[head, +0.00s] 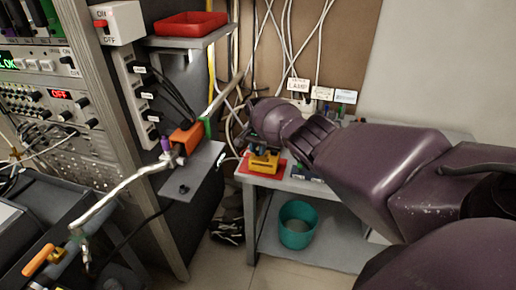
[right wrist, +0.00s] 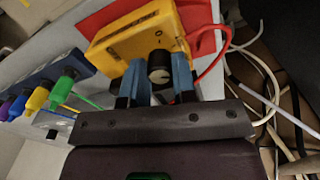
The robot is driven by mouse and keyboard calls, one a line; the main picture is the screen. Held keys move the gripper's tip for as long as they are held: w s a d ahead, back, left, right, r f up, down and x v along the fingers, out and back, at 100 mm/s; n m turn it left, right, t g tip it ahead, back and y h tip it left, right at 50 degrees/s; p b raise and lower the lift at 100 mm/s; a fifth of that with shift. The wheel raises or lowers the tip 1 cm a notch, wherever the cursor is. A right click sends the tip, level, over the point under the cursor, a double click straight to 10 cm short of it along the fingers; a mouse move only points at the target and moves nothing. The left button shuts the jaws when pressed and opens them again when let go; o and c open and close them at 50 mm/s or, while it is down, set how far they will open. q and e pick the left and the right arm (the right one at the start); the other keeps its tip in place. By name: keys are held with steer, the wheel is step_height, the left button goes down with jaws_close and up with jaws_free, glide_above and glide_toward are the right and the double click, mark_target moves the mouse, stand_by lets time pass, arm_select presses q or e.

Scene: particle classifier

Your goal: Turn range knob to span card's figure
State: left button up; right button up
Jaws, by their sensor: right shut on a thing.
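A yellow box (head: 263,163) stands on a red mat (head: 242,167) on the grey bench at the back. In the right wrist view the yellow box (right wrist: 130,45) carries a black knob (right wrist: 160,65) with a pale top on its near side. My right gripper (right wrist: 157,82) is shut on this knob, with one blue finger on each side. In the head view my right gripper (head: 266,143) is at the box, and the knob is hidden there. The writing on the box is too small to read. I cannot tell which card is the span card. My left gripper is out of view.
Small labelled cards, one reading LAMP (head: 298,85), stand behind the bench. Beside the box are several coloured plugs, one of them green (right wrist: 62,90). A red cable (right wrist: 208,68) and loose white cables lie near. A teal bin (head: 298,225) sits on the lower shelf.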

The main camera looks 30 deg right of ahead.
steer(key=o, duration=0.9)
steer(key=shift+o, duration=0.2)
steer(key=shift+r, duration=0.1)
step_height(320, 180, up, 11)
steer(key=p, duration=0.4)
